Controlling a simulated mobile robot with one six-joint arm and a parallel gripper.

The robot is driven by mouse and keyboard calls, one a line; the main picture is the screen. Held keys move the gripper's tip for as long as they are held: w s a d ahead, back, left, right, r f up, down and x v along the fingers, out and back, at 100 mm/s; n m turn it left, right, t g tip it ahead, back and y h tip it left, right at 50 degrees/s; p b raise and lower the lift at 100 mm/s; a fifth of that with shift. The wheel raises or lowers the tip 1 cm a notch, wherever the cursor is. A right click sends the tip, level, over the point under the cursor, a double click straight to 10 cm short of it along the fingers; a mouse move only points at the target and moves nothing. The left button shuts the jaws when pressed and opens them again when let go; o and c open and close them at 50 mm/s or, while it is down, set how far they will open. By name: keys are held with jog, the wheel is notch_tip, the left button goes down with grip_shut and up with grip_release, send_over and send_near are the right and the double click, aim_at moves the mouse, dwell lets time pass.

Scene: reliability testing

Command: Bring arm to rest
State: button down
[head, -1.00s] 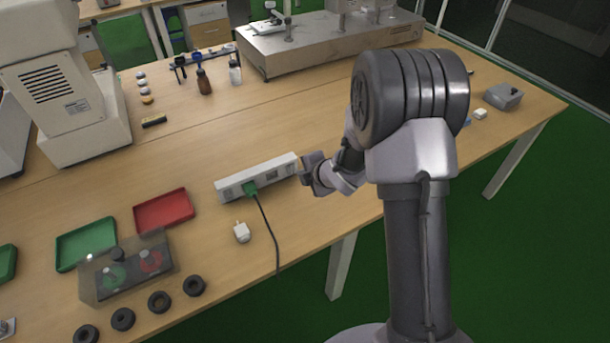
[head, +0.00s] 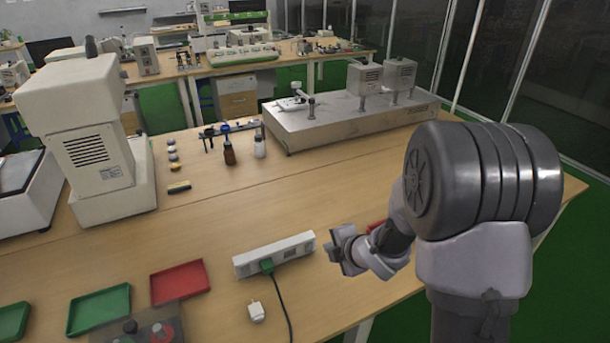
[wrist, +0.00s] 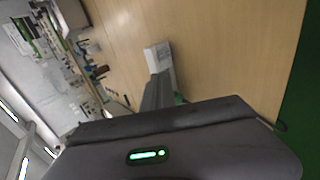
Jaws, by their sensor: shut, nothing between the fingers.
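My gripper (head: 340,252) is over the table just right of the white power strip (head: 273,254), with a small gap to its end in the head view. Its fingers are shut and empty. My arm is bent in at the right side of the picture. In the wrist view the gripper (wrist: 160,90) shows as dark fingers, with the white end of the power strip (wrist: 158,56) beyond their tips. Whether they touch it cannot be told there.
A green plug (head: 267,266) with a cord sits in the strip; a white adapter (head: 256,311) lies before it. A red tray (head: 180,283) and green tray (head: 100,310) lie left. Bottles (head: 229,152) and a metal apparatus (head: 345,125) stand behind. Mid-table is clear.

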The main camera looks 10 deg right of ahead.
jog(key=s+d+r+m+h, duration=0.2)
jog(key=s+r+m, duration=0.2)
jog(key=r+m, duration=0.25)
jog(key=s+d+r+m+h, duration=0.2)
jog(key=s+r+m, duration=0.25)
jog(key=r, duration=0.25)
jog(key=s+a+r+m+g+y, duration=0.1)
jog(key=s+a+r+m, duration=0.1)
jog(key=s+m, duration=0.3)
jog(key=s+a+r+m+g+y, duration=0.1)
jog(key=s+a+r+m, duration=0.1)
jog(key=s+m, duration=0.3)
jog(key=s+a+r+m+g+y, duration=0.1)
jog(key=s+a+m, duration=0.3)
jog(key=s, duration=0.6)
jog(key=shift+s+a+r+m, duration=0.3)
jog(key=shift+r+m, duration=0.1)
jog(key=shift+r, duration=0.35)
